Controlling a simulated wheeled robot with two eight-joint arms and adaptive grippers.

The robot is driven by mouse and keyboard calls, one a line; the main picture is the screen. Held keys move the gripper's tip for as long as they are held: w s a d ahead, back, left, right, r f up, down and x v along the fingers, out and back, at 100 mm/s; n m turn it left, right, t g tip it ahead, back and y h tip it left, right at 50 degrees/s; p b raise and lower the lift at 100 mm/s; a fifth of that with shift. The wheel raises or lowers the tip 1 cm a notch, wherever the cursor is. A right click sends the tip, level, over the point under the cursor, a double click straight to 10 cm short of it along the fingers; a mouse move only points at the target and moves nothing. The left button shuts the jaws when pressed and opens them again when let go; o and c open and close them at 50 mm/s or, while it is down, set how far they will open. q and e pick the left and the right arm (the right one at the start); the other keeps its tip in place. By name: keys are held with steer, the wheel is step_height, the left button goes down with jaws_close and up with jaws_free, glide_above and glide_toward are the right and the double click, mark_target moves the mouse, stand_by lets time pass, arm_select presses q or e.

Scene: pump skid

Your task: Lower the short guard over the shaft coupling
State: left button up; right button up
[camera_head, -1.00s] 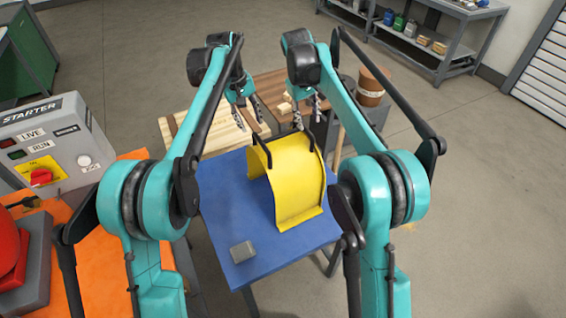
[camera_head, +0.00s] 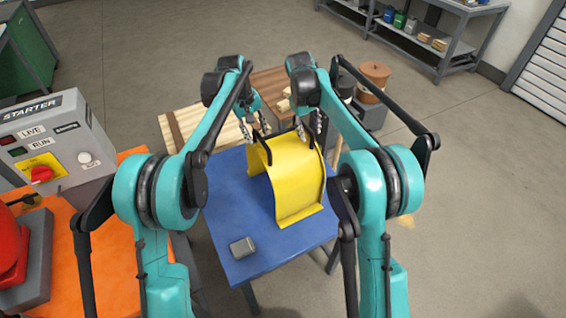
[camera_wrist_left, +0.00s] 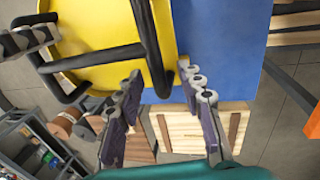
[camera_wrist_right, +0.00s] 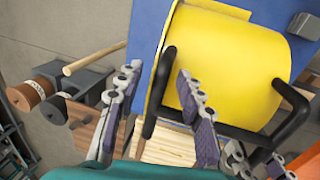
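The short guard (camera_head: 292,178) is a yellow curved sheet with two black bar handles, standing on the blue table (camera_head: 235,205). My left gripper (camera_head: 254,128) is open over the guard's left handle; in the left wrist view, this handle (camera_wrist_left: 150,45) runs between the spread fingers (camera_wrist_left: 160,80). My right gripper (camera_head: 309,124) is open at the right handle; in the right wrist view, part of that handle (camera_wrist_right: 163,75) shows between the open fingers (camera_wrist_right: 158,78). Whether any finger touches a handle I cannot tell. I cannot make out the shaft coupling in these views.
A small grey block (camera_head: 242,248) lies on the blue table's front. A starter box (camera_head: 55,140) and an orange surface (camera_head: 110,260) are at left. Wooden boards (camera_head: 190,125) and a brown spool (camera_head: 375,75) are behind the table. Open floor lies to the right.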

arm_select(q)
steer(key=shift+f, duration=0.3)
arm_select(e)
steer(key=shift+f, duration=0.3)
arm_select(q)
jaws_close()
arm_select(e)
jaws_close()
arm_select(q)
steer(key=shift+r, duration=0.15)
arm_select(e)
steer(key=shift+r, duration=0.15)
